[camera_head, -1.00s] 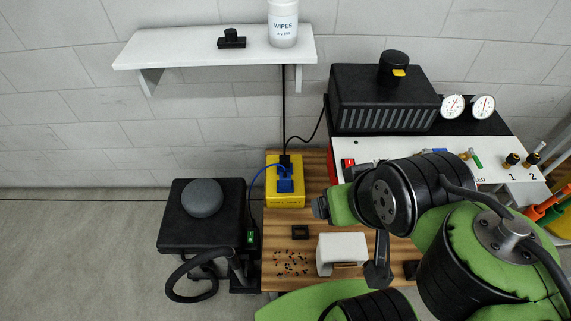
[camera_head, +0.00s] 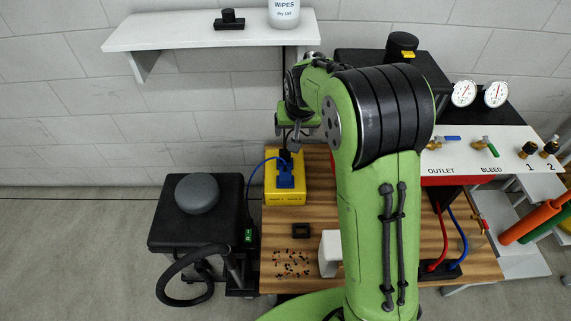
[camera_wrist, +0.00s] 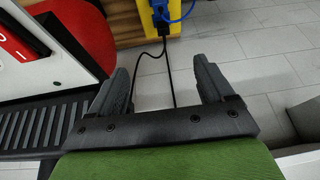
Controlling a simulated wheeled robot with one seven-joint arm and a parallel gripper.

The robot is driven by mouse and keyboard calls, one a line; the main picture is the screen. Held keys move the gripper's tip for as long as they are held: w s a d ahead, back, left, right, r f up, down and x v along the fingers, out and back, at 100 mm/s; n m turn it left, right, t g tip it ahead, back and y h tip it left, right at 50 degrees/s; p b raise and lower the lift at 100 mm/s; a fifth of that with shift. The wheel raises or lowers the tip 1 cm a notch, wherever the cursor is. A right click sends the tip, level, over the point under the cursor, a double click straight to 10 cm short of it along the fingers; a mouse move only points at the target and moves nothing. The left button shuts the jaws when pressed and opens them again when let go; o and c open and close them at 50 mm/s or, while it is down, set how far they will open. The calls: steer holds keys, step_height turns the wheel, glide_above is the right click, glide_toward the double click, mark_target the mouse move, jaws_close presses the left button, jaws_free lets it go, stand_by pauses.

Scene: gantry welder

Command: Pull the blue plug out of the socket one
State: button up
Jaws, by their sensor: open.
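The blue plug (camera_head: 286,176) sits in the top of the yellow socket box (camera_head: 286,197), with a blue cable curving off to its left. A black plug (camera_head: 285,155) is in the box just behind it. The box's front labels are too small to read. My gripper (camera_head: 297,139) is above and behind the box, near the wall, and partly hidden by my wrist. In the wrist view my gripper (camera_wrist: 161,66) is open and empty. The blue plug (camera_wrist: 171,10) and yellow box (camera_wrist: 159,25) show beyond the fingertips at the top edge, apart from them.
A black cord hangs from behind the shelf (camera_head: 160,39), which is close to my arm. A valve panel (camera_head: 465,150) stands right. A white block (camera_head: 329,252) and small scattered bits (camera_head: 292,263) lie on the wooden bench (camera_head: 470,262).

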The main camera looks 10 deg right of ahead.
steer(key=b, duration=0.3)
glide_toward(285, 169)
steer(key=b+x, duration=0.5)
steer(key=x, duration=0.6)
steer(key=shift+w+d+f, duration=0.1)
steer(key=shift+f, duration=0.05)
steer(key=c, duration=1.1)
steer(key=shift+r+p, duration=1.35)
steer(key=shift+r, duration=1.6)
